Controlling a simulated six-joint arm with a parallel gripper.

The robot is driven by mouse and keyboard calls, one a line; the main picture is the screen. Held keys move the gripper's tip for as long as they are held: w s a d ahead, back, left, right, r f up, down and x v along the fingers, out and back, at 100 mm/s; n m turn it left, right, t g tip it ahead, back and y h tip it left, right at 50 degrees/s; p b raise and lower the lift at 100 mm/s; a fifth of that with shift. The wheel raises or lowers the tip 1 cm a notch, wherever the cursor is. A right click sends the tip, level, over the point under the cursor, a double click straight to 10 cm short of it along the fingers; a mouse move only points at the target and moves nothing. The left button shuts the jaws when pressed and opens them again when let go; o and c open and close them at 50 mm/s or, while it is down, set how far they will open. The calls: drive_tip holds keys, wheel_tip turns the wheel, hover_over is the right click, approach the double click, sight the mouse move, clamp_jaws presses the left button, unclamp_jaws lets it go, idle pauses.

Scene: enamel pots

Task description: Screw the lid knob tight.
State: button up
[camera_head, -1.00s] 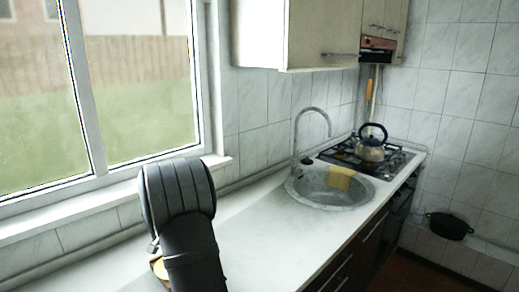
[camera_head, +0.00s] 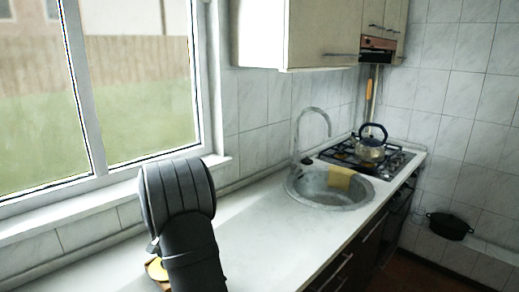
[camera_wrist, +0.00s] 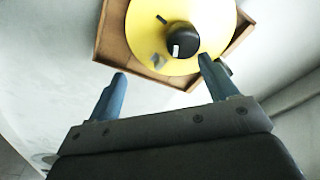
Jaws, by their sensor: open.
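The yellow lid (camera_wrist: 150,36) fills the top middle of the wrist view, with its black knob (camera_wrist: 184,40) near the centre. The knob has a white mark on its side, and a dark mark shows on the lid to its left. My gripper (camera_wrist: 162,68) is open, its two blue-grey fingers apart below the knob in the picture, with nothing between them. I cannot tell whether a finger touches the lid. In the head view only a yellow edge of the lid (camera_head: 156,268) shows beside my arm; the knob and gripper are hidden there.
A shallow brown wooden tray (camera_wrist: 107,43) surrounds the lid on the pale counter (camera_head: 270,235). A small dark object (camera_wrist: 223,67) lies by the right finger. Farther off are the sink (camera_head: 325,194), a kettle (camera_head: 370,152) on the stove and a black pot (camera_head: 449,227). The counter before the sink is clear.

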drive_tip(key=shift+r, duration=0.65)
drive_tip(key=n, duration=0.4)
drive_tip(key=shift+y, duration=0.3)
drive_tip(key=n, duration=0.9)
drive_tip(key=shift+g+y, duration=0.3)
drive_tip(key=shift+g, duration=0.1)
drive_tip(key=n, duration=0.5)
drive_tip(key=shift+g, duration=0.3)
drive_tip(key=shift+f, duration=0.75)
drive_tip(key=c, duration=1.7)
drive_tip(key=shift+s, duration=0.1)
clamp_jaws()
